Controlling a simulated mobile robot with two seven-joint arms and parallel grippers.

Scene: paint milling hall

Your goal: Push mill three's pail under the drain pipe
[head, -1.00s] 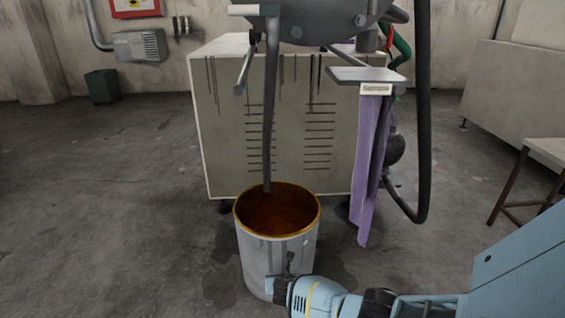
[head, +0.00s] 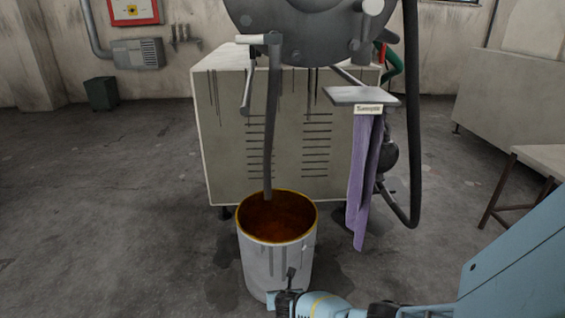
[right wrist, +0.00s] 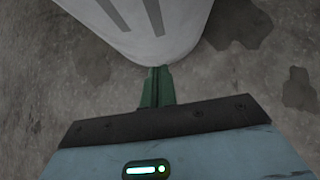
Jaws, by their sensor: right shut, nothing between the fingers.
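A pale grey pail (head: 262,265) with an ochre rim stands upright on the floor in front of the mill cabinet. Its inside is brown-orange. The grey drain pipe (head: 270,130) hangs from the mill's drum (head: 310,30); its lower end overlaps the pail's far rim, left of the mouth's middle. I cannot tell its exact height over the pail. My right gripper (head: 290,277) is low at the pail's near side. In the right wrist view its shut green fingers (right wrist: 157,85) point at the pail's lower wall (right wrist: 150,35), at or almost touching it. My left gripper is not in view.
The mill cabinet (head: 225,125) stands behind the pail. A small shelf (head: 362,96) with a label and purple cloth (head: 361,185) hangs right of it, beside a dark hose (head: 414,140). A bench (head: 545,155) is at right.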

